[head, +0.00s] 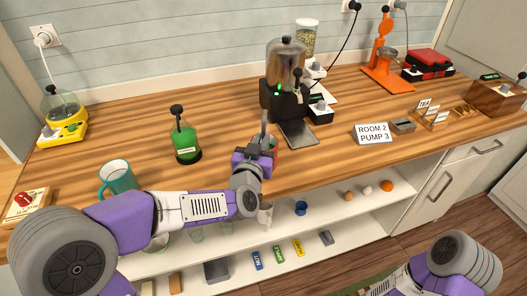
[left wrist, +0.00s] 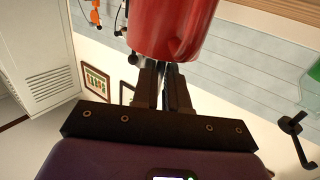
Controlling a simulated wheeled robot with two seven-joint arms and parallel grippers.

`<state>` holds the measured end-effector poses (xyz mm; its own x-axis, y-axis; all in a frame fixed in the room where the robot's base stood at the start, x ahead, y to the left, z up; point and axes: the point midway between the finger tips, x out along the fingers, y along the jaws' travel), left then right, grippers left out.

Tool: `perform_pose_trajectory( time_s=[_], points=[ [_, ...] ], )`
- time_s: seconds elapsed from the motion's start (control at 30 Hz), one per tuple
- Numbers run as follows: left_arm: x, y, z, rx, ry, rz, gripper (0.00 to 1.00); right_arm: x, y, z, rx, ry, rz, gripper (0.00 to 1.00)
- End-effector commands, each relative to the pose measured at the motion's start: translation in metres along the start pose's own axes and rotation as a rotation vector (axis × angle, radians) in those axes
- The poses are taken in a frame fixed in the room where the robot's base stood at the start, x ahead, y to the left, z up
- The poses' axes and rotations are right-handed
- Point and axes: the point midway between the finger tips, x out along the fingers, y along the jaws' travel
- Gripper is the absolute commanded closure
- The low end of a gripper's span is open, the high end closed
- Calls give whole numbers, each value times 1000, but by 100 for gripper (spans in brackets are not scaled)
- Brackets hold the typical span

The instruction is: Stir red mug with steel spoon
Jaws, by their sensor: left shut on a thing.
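The red mug (head: 275,143) stands near the front edge of the counter in the head view, mostly hidden behind my left gripper (head: 262,151). In the left wrist view the red mug (left wrist: 172,25) fills the top middle, just beyond the fingertips. My left gripper (left wrist: 162,80) is shut on the steel spoon, whose grey upper part (head: 264,122) stands up above the jaws in the head view. The spoon's lower end is hidden, so I cannot tell whether it is inside the mug. My right gripper is out of view.
A coffee machine (head: 285,88) stands behind the mug. A sign (head: 374,133) stands to the right. Bare counter lies between the green bottle and the mug. A shelf (head: 325,214) with small items runs below.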

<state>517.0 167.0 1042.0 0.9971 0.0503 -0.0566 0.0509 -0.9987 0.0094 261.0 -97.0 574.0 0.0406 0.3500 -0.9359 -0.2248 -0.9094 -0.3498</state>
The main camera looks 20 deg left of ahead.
Motion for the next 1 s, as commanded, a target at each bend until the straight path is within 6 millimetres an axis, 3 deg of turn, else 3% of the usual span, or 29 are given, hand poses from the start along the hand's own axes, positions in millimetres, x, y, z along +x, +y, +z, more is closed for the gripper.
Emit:
perform_pose_trajectory(
  time_s=[0.1,0.53,1.0],
  points=[
    [2,1,-19,0,7,2,100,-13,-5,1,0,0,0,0],
    [8,2,-64,1,13,4,100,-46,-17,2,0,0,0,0],
    [9,2,-66,1,15,4,100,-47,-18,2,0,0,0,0]
  ],
)
